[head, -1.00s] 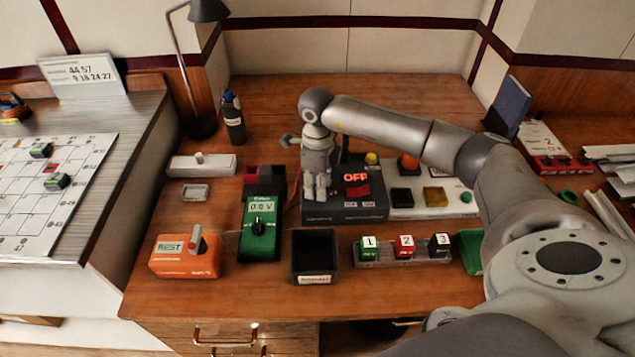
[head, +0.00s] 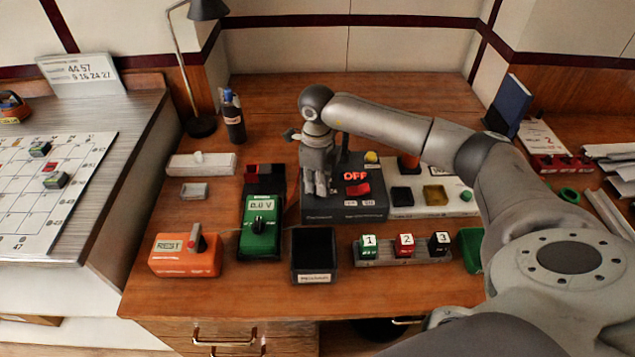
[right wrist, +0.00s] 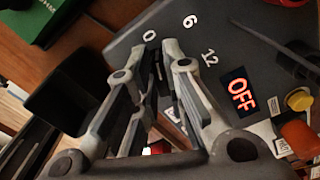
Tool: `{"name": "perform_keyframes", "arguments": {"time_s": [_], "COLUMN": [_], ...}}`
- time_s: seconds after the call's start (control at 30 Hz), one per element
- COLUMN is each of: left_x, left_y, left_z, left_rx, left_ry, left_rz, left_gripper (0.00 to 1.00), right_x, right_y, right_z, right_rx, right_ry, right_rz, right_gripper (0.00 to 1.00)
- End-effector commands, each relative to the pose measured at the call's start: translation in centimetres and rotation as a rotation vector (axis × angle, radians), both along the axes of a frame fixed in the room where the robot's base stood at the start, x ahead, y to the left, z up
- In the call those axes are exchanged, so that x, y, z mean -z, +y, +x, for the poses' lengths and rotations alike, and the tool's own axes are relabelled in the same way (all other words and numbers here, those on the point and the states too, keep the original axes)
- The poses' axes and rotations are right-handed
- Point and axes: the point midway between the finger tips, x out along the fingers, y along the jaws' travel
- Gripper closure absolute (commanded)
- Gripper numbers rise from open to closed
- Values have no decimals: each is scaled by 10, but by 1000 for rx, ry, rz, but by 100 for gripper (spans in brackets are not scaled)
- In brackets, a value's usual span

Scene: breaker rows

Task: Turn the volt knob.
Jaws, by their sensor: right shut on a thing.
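The dark power box (head: 345,212) stands mid-desk, with a lit red OFF display (head: 355,175). The right wrist view also shows this OFF display (right wrist: 241,93) and the marks 0, 6 and 12 (right wrist: 190,22) printed in an arc on the box's top. My right gripper (head: 319,192) points down at the left part of the box. In the right wrist view its fingers (right wrist: 162,50) are closed together below the 0 and 6 marks, shut on the volt knob. The knob itself is hidden by the fingers, so its pointer cannot be read. My left gripper is out of view.
A green meter (head: 260,230) stands left of the box, and an empty black bin (head: 314,277) is in front. A rack of numbered blocks (head: 405,257) and a pale panel (head: 455,208) lie to the right. An orange tester (head: 180,262) sits at the front left.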

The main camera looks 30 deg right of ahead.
Motion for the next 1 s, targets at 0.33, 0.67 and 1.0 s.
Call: {"name": "perform_keyframes", "arguments": {"time_s": [0.33, 0.67, 1.0], "left_x": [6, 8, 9], "left_y": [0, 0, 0], "left_z": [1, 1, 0], "left_rx": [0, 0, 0], "left_ry": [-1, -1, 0], "left_rz": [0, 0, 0], "left_gripper": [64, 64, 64], "right_x": [0, 0, -1], "right_y": [-2, -4, -5], "right_z": [1, 2, 2], "right_rx": [302, 558, 697], "right_ry": [-1, -2, -2], "right_rz": [0, 1, 1], "right_gripper": [100, 100, 100]}}
